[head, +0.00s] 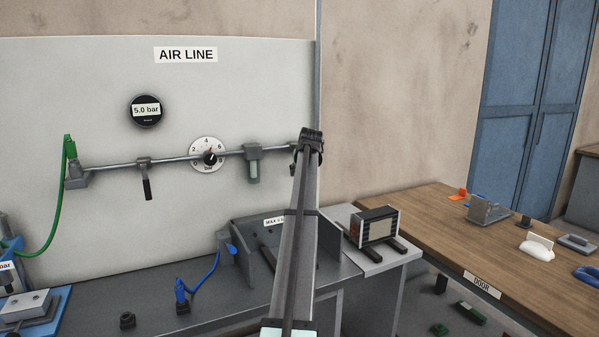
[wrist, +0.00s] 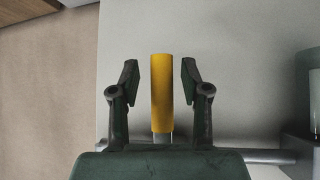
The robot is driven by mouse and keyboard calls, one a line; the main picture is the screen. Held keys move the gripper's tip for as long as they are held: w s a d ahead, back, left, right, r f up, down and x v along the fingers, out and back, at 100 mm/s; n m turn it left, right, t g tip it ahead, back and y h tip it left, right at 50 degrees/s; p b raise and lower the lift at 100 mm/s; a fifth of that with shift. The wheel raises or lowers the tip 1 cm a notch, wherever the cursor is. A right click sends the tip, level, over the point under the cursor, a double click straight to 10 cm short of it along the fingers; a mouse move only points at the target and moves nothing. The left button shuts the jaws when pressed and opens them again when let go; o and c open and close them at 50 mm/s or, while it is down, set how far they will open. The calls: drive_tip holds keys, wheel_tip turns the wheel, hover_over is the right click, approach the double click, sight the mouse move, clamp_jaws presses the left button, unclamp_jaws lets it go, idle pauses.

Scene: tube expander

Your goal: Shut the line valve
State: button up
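A yellow lever handle (wrist: 161,92) stands between the two fingers of my gripper (wrist: 159,78) in the wrist view. The fingers are open, with a gap on each side of the handle. The handle lies across the grey pipe (wrist: 268,156), joined near it by a short light stem. In the head view my gripper (head: 308,142) is at the right end of the pipe (head: 110,163), and my arm hides the yellow handle. A black lever (head: 147,188) hangs down from the same pipe farther left. No label shows which lever is the line valve.
The AIR LINE panel (head: 80,100) carries a gauge reading 5.0 bar (head: 146,110), a round dial (head: 207,155) and a grey filter (head: 253,165). A grey bench (head: 150,300) lies below. A wooden table (head: 440,215) stands at right.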

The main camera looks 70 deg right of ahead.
drive_tip(key=shift+a+r, duration=0.1)
drive_tip(key=v, duration=1.1)
drive_tip(key=shift+s+a+r, duration=0.2)
drive_tip(key=shift+a+r, duration=0.05)
drive_tip(key=shift+a, duration=0.05)
